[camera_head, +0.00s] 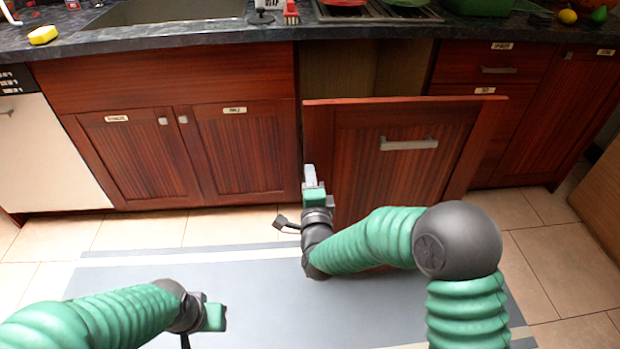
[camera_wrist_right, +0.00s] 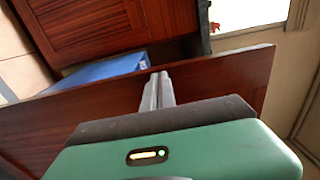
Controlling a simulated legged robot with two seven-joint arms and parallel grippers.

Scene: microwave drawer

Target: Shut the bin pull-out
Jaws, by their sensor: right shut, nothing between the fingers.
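The bin pull-out (camera_head: 405,150) stands out from the cabinet row, with its wooden front and a grey bar handle (camera_head: 408,143). The dark opening behind its top edge shows. My right gripper (camera_head: 310,172) is shut and empty at the left edge of that front. In the right wrist view its fingers (camera_wrist_right: 158,88) lie against or just before the wooden front (camera_wrist_right: 215,78); I cannot tell if they touch. A blue thing (camera_wrist_right: 100,74) shows behind the front there. My left gripper (camera_head: 215,317) is low at the left, away from the cabinets; its fingers are not clear.
Closed cabinet doors (camera_head: 190,155) stand left of the pull-out, and drawers (camera_head: 490,68) stand right of it. A dark countertop (camera_head: 190,34) with a sink and hob runs above. A grey mat (camera_head: 235,290) lies on the tiled floor, which is clear.

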